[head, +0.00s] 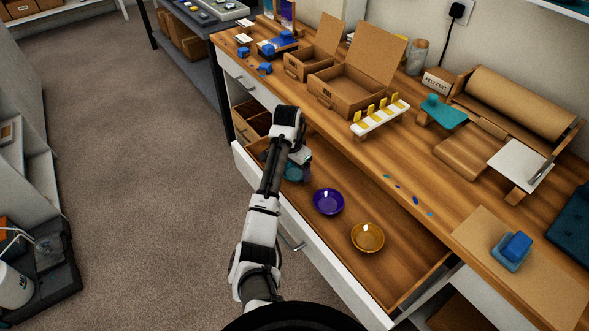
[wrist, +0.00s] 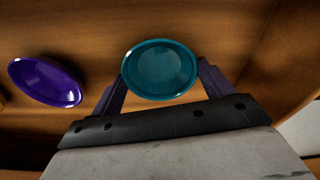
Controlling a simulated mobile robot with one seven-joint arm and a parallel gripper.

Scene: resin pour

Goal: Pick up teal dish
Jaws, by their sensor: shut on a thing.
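The teal dish (wrist: 160,70) is a small round bowl between my gripper's two fingers in the wrist view. My gripper (wrist: 160,88) is shut on it, with a finger against each side. In the head view the teal dish (head: 293,174) shows only in part under my gripper (head: 300,168), inside the open drawer. I cannot tell whether the dish touches the drawer floor.
A purple dish (head: 328,201) and an amber dish (head: 367,237) sit in the open drawer (head: 400,265). The purple dish is also left of the teal one in the wrist view (wrist: 45,82). The wooden worktop (head: 340,140) overhangs the drawer's back, with cardboard boxes (head: 345,97) on it.

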